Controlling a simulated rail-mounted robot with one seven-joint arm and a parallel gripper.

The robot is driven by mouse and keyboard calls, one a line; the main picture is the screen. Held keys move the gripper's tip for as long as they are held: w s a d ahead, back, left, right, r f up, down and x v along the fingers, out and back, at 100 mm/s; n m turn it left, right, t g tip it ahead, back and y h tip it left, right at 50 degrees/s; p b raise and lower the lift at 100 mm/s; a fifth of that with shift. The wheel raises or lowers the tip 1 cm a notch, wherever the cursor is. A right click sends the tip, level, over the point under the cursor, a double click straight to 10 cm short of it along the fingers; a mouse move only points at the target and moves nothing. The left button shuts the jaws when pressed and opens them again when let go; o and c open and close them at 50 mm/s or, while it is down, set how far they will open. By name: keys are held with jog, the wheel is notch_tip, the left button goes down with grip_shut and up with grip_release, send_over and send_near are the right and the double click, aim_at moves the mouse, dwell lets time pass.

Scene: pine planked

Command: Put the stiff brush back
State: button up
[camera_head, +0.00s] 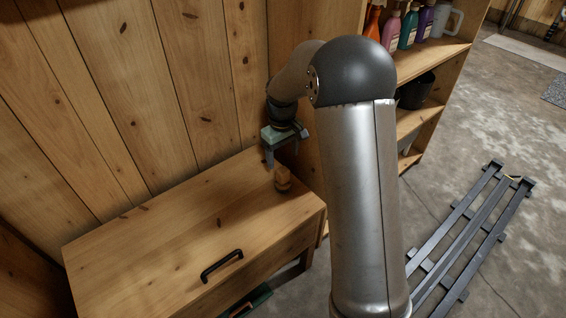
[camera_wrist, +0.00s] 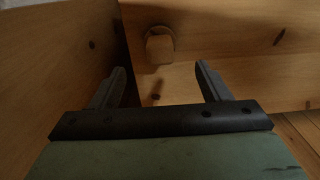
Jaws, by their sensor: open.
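A small brown wooden item (camera_head: 282,178), which looks like the stiff brush, stands on the wooden cabinet top (camera_head: 180,225) near its back right corner. Its bristles cannot be made out. In the wrist view it is a pale block with a rounded brown part (camera_wrist: 159,45), beyond the fingertips and roughly centred between them. My gripper (camera_head: 283,154) is open and empty, above the cabinet's back right corner near the plank wall. It also shows in the wrist view (camera_wrist: 160,70), its two dark fingers spread and apart from the item.
A slatted dark metal frame (camera_head: 470,240) lies on the floor.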

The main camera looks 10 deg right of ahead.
jog(key=shift+s+r, duration=0.2)
jog(key=shift+r, duration=0.65)
jog(key=s+r+m, duration=0.2)
jog(key=s, duration=1.3)
jog(key=s+r+m, duration=0.2)
jog(key=s+m, duration=0.1)
jog(key=s, duration=1.2)
jog(key=shift+s+d, duration=0.25)
jog(key=shift+s, duration=0.15)
